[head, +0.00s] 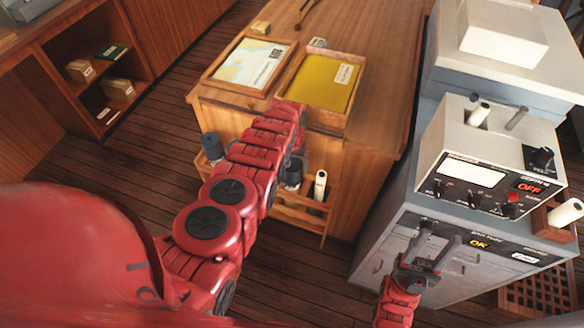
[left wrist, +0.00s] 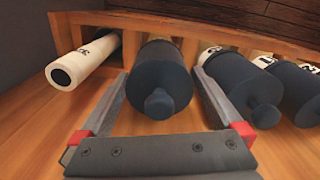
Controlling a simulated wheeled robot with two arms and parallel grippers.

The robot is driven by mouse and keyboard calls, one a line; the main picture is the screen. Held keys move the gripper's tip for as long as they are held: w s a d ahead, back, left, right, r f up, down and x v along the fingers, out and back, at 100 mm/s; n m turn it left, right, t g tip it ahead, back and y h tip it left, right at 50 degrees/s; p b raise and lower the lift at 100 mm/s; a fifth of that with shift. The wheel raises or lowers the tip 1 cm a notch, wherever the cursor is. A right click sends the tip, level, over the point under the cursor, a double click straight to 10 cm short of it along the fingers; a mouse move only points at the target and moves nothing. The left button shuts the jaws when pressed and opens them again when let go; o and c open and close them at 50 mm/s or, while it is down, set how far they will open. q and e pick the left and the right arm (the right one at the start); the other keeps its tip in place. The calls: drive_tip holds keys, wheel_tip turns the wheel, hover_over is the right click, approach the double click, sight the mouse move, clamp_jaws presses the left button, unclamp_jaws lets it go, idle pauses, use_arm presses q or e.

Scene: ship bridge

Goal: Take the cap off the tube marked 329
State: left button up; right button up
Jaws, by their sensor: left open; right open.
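A rack (head: 308,212) on the front of the wooden desk holds several tubes. One dark-capped tube (left wrist: 157,78) with a knob on its end lies between the fingers of my open left gripper (left wrist: 160,76), with gaps on both sides. Its number is not visible. Two more dark-capped tubes (left wrist: 240,88) (left wrist: 296,92) with partly hidden labels are to the right in the left wrist view. A white tube (left wrist: 82,62) with a dark end and a partly readable number is at the left; it also shows in the head view (head: 320,185). My right gripper (head: 433,240) is open and empty.
A grey console (head: 395,222) with a white instrument box (head: 490,155) stands at the right, close to my right gripper. Two trays (head: 250,64) (head: 322,88) with a chart and a yellow folder lie on the desk. Open plank floor (head: 130,165) lies to the left.

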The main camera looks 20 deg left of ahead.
use_arm(q)
drive_tip(key=shift+c, duration=0.2)
drive_tip(key=c, duration=1.1)
drive_tip(key=shift+r, duration=0.15)
